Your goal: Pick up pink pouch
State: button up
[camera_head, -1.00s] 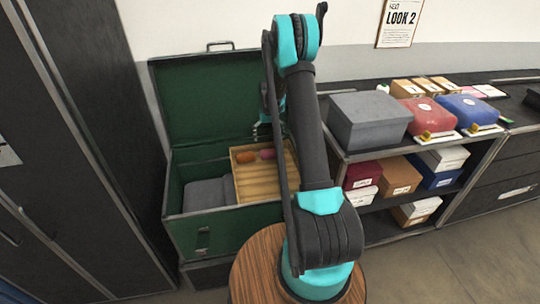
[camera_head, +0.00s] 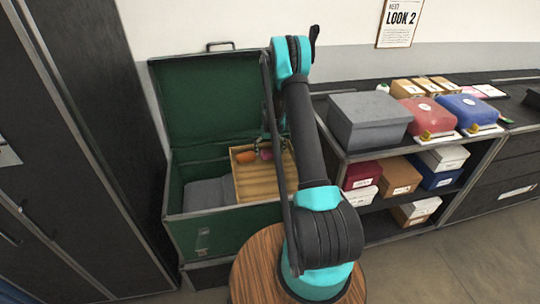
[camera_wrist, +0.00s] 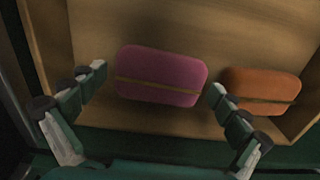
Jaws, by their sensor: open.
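The pink pouch (camera_wrist: 160,76) lies in a wooden tray in the wrist view, a rounded magenta shape with a darker band across it. My gripper (camera_wrist: 158,78) is open, with one finger to the left of the pouch and the other at its right edge. The fingers do not visibly grip it; whether the right fingertip touches it I cannot tell. In the head view the pouch (camera_head: 266,154) is small and partly hidden by my arm, beside the orange pouch.
An orange pouch (camera_wrist: 260,90) lies close right of the pink one. The wooden tray (camera_head: 262,186) has raised walls and sits inside an open green trunk (camera_head: 220,232). A grey bundle (camera_head: 207,194) is left of it. A shelf with boxes (camera_head: 368,118) stands right.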

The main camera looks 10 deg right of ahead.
jog(key=shift+c, duration=0.5)
jog(key=c, duration=1)
jog(key=shift+o, duration=0.2)
jog(key=shift+r, duration=0.15)
